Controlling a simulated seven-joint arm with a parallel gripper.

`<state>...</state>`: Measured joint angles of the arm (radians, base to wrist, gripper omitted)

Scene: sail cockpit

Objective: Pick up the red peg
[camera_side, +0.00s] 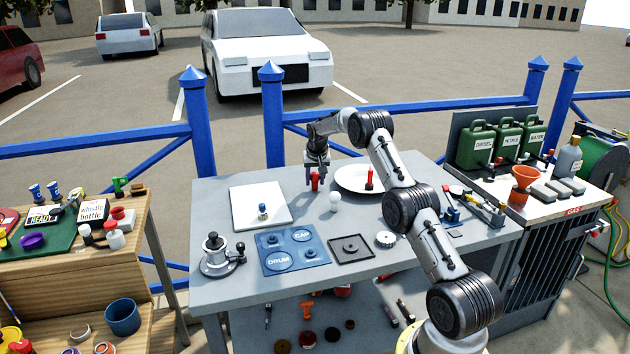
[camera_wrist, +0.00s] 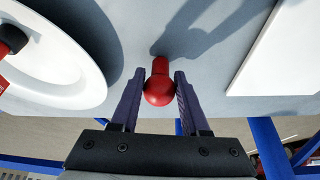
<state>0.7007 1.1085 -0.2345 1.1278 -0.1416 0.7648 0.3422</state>
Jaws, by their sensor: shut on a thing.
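The red peg (camera_side: 315,182) is at my gripper (camera_side: 317,168) near the back edge of the grey table, between the white board and the white plate. In the wrist view the red peg (camera_wrist: 159,84) has a round head and a narrower body. My gripper (camera_wrist: 159,92) is shut on the peg, with one dark finger on each side of its head. The peg looks upright; I cannot tell whether its foot touches the table. A second red piece with a dark base (camera_side: 369,178) stands on the white plate.
The white plate (camera_side: 345,184) is right of my gripper and the white board (camera_side: 246,213) is left. A blue mat (camera_side: 291,259), a dark square tray (camera_side: 351,257) and a metal winch (camera_side: 214,258) are nearer the front.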

